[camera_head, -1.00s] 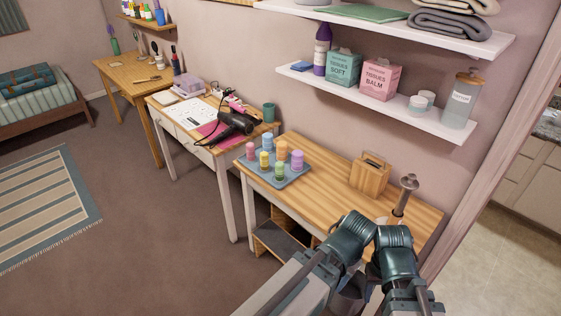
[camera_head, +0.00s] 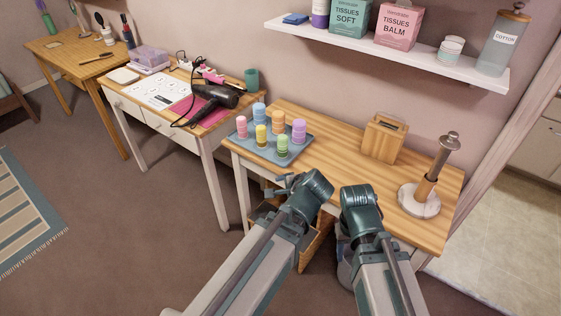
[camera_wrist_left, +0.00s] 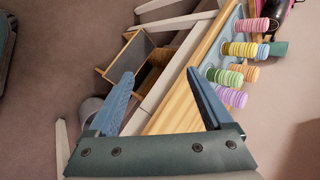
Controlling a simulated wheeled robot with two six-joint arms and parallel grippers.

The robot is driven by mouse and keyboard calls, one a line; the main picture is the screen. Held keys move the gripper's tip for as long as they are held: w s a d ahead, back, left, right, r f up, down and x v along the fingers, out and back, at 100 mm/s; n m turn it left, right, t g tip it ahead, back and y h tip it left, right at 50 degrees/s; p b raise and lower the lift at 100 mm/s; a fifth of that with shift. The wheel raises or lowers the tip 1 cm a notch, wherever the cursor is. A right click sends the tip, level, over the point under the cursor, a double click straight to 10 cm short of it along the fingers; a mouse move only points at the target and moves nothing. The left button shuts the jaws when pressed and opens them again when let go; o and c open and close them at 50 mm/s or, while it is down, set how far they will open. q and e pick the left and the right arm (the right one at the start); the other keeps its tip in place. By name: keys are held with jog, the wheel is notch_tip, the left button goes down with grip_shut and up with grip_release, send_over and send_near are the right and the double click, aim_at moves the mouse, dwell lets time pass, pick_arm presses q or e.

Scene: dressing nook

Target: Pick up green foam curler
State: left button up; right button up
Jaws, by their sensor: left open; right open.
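The green foam curler (camera_head: 282,147) stands upright at the front of a blue-grey tray (camera_head: 262,158) on the wooden table. It also shows in the left wrist view (camera_wrist_left: 222,76). Yellow, pink, blue, orange and purple curlers stand around it. My left gripper (camera_wrist_left: 160,74) is open and empty, its fingers pointing toward the table's front edge, with the curlers off to the right. My right gripper (camera_head: 343,240) is low before the table, mostly hidden by its own arm; it is open, and no curler is near it.
A wooden box (camera_head: 384,139) and a holder on a round marble base (camera_head: 419,200) stand on the table's right part. A shelf (camera_head: 400,62) with tissue boxes hangs above. A hair dryer (camera_head: 212,97) lies on the neighbouring desk. The tabletop between tray and box is bare.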

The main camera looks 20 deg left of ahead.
pick_arm(q)
jog(key=w+a+f+m+t+y+b, duration=0.2)
jog(key=w+a+m+t+y+b, duration=0.15)
jog(key=w+m+t+b, duration=0.45)
jog(key=m+t+h+b, duration=0.25)
jog(key=m+b, duration=0.45)
jog(key=m, duration=0.5)
send_near(283, 144)
jog(key=x, duration=0.6)
jog(key=shift+w+a+f, duration=0.1)
jog(key=shift+w+a, duration=0.15)
jog(key=shift+a, duration=0.1)
pick_arm(e)
notch_tip(283, 144, down, 18)
pick_arm(q)
jog(key=x, duration=0.4)
jog(key=shift+w+d+f+b, duration=0.1)
jog(key=shift+w+d+b, duration=0.15)
jog(key=shift+w+b, duration=0.15)
jog(key=shift+w+a, duration=0.2)
jog(key=shift+w, duration=0.1)
jog(key=shift+s, duration=0.1)
grip_shut()
pick_arm(e)
jog(key=shift+f, duration=0.25)
